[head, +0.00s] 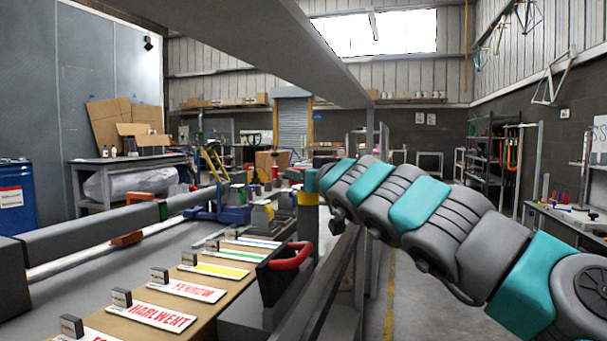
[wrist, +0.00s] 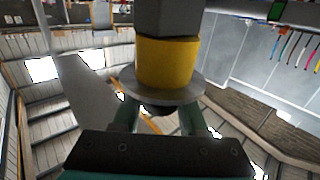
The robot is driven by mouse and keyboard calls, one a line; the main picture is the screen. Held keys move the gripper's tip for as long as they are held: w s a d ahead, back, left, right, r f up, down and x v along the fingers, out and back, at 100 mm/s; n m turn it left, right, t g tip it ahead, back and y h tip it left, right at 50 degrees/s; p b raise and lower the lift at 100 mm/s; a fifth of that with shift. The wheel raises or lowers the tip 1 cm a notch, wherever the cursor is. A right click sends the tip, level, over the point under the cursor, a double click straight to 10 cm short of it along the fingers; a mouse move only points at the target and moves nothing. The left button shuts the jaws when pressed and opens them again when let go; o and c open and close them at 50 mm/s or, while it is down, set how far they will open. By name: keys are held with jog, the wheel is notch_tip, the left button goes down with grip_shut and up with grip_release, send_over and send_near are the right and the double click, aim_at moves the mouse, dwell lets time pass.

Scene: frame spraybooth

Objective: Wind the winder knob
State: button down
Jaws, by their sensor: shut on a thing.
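My gripper (wrist: 158,117) is at the winder in the wrist view, one teal finger on each side of a small dark knob (wrist: 152,108). The fingers are shut on the knob, which is mostly hidden behind the gripper body. Against the knob is a grey disc (wrist: 150,88), then a yellow collar (wrist: 168,62) and a grey block (wrist: 168,18). In the head view my gripper (head: 309,180) reaches in from the right, just above the yellow collar (head: 308,199). The knob itself cannot be made out there.
A board with lettered and striped strips (head: 190,291) lies at the front left. A dark holder with a red handle (head: 291,257) stands close to the winder post. A grey beam crosses overhead. The floor at right is open.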

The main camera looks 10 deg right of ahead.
jog(key=shift+a+r+n+y, duration=0.1)
jog(key=shift+a+n+y, duration=0.15)
jog(key=shift+y, duration=0.35)
jog(key=shift+s+n+g+y, duration=0.1)
jog(key=shift+n+g+y, duration=0.2)
jog(key=shift+n+y, duration=0.25)
jog(key=shift+n+g+y, duration=0.3)
jog(key=shift+n+y, duration=0.2)
jog(key=shift+y, duration=0.25)
jog(key=shift+c, duration=2.4)
grip_release()
jog(key=b+v, duration=0.1)
jog(key=v, duration=0.6)
jog(key=shift+s+b, duration=0.35)
jog(key=shift+d, duration=0.15)
